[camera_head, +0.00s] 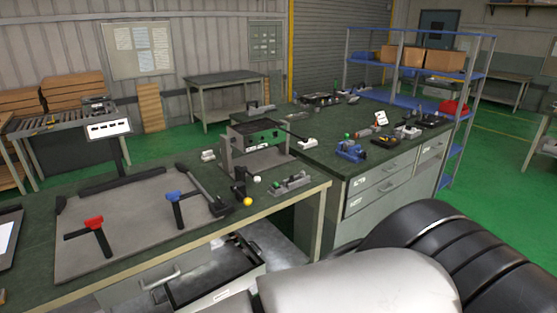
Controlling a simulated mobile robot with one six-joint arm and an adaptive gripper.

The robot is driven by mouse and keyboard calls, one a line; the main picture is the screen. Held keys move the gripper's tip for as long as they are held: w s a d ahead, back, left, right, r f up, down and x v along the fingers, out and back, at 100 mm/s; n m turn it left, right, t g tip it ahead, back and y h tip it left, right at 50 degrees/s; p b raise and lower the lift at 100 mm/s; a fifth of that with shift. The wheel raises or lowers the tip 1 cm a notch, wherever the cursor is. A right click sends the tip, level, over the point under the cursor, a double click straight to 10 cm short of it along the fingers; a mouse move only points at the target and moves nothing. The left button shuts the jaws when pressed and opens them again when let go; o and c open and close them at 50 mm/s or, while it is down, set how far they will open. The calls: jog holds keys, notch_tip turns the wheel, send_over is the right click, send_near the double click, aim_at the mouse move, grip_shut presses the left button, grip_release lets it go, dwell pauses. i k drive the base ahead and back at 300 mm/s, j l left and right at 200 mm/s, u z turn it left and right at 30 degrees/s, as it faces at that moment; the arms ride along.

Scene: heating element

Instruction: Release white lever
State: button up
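A fixture (262,148) with an upright grey plate and a green panel stands on the near green-topped workbench (300,196). A small white knob (257,179) shows at its front, and a yellow ball knob (248,202) sits lower, near the bench's front edge. The white knob may be the end of the white lever; its shaft and position are too small to make out. A small grey clamp-like device (289,184) lies to the right of the knobs. My gripper is not in view; large white and black parts of my arm fill the lower right.
An open drawer (215,272) juts out below the bench. A second bench (345,148) carries a blue vise (351,151) and small parts. Blue shelving stands behind.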

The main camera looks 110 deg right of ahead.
aim_at(256, 179)
jog(key=z, duration=3.6)
jog(key=i, duration=1.2)
jog(key=z, duration=0.05)
